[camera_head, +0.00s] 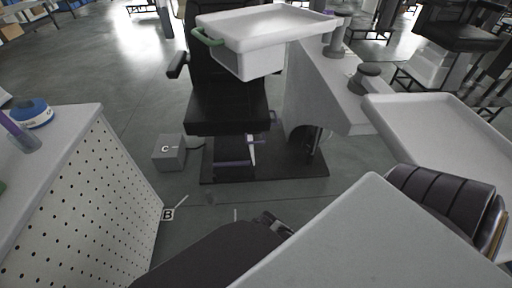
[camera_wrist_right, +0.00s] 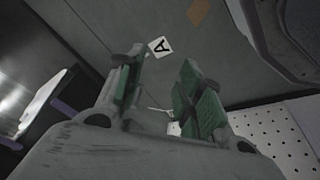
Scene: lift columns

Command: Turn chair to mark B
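A black chair (camera_head: 228,108) with a high back and armrest stands at the centre of the head view, on a dark base plate. A second, brown padded backrest with a wooden edge (camera_head: 440,200) shows at the right. I cannot tell which chair the task means. Mark B (camera_head: 167,214) is a small label on the floor at the lower left. Mark C (camera_head: 165,149) is on a grey box, and mark A (camera_wrist_right: 160,46) is on the floor in the wrist view. My right gripper (camera_wrist_right: 163,72), with green pads, is open and empty. My left gripper is not identifiable.
A perforated cabinet (camera_head: 90,195) stands at left. A white tray unit with a green handle (camera_head: 265,25) overhangs the black chair. A white slab (camera_head: 370,240) and a dark rounded shape (camera_head: 215,255) fill the lower foreground. Floor is open at upper left.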

